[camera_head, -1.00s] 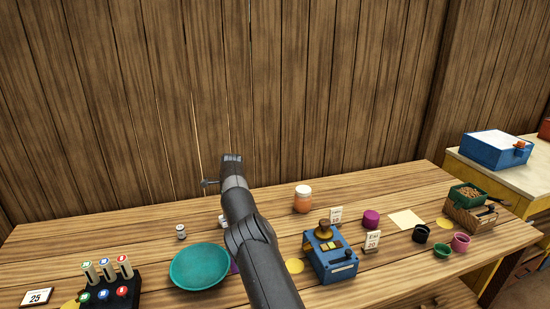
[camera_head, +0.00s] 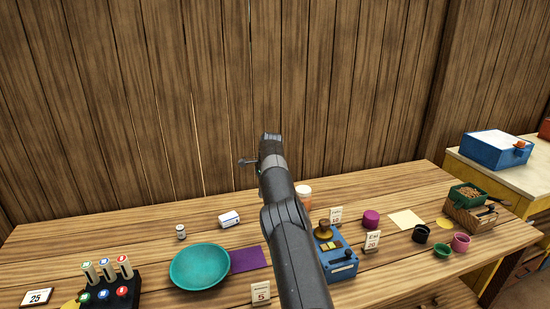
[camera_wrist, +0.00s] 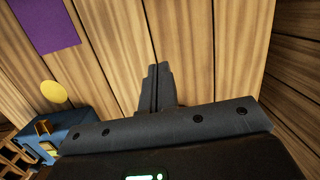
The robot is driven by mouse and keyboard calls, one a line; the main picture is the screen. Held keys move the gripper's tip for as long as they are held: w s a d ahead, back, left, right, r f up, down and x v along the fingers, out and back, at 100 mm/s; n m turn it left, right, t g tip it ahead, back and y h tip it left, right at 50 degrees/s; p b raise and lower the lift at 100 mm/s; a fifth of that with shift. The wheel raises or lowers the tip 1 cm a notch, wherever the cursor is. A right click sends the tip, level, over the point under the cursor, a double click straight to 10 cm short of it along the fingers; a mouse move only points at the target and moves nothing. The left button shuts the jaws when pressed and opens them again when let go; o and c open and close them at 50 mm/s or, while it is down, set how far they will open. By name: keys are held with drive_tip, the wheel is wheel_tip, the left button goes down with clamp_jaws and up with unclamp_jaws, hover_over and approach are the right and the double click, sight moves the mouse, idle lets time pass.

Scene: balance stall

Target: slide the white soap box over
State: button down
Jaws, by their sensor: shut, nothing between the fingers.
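A small white box with dark marks, which looks like the soap box (camera_head: 229,219), lies on the wooden table behind the teal bowl and the purple mat. It is not in the wrist view. My gripper shows in the wrist view (camera_wrist: 158,70) with its two fingers shut together and nothing between them, over bare planks. In the head view my arm rises to the right of the white box, apart from it in the picture. My fingertips are not clear there.
A teal bowl (camera_head: 199,266) and purple mat (camera_head: 250,259) are in front of the box. A small white jar (camera_head: 181,232) stands left. A blue box device (camera_head: 341,262) and an orange jar (camera_head: 304,194) are partly behind my arm. Bare table lies around the white box.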

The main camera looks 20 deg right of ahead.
sight(228, 218)
drive_tip(key=s+r+n+t, duration=0.1)
drive_tip(key=s+r+n, duration=0.1)
drive_tip(key=s+r, duration=0.7)
drive_tip(key=s+r+n+t, duration=0.15)
drive_tip(key=s+r, duration=0.35)
drive_tip(key=r, duration=0.7)
drive_tip(key=w+f+m+g, duration=0.1)
drive_tip(key=w+f, duration=0.4)
drive_tip(key=f, duration=0.4)
drive_tip(key=w+a+f+m+g, duration=0.1)
drive_tip(key=w+f, duration=0.3)
drive_tip(key=f, duration=0.4)
drive_tip(key=w+f+m+g, duration=0.1)
drive_tip(key=w+f+m, duration=0.1)
drive_tip(key=w+f, duration=0.3)
drive_tip(key=shift+w+a+f, duration=0.1)
drive_tip(key=shift+f, duration=0.7)
drive_tip(key=shift+w+a+f, duration=0.15)
drive_tip(key=shift+f, duration=0.6)
drive_tip(key=shift+w+a+f, duration=0.1)
drive_tip(key=shift+f, duration=0.7)
drive_tip(key=shift+a+f, duration=0.15)
drive_tip(key=shift+a, duration=0.1)
drive_tip(key=a, duration=1.1)
drive_tip(key=shift+s+a, duration=0.1)
drive_tip(key=shift+a, duration=0.05)
drive_tip(key=shift+a+f, duration=0.2)
drive_tip(key=shift+f, duration=0.7)
drive_tip(key=shift+d, duration=0.1)
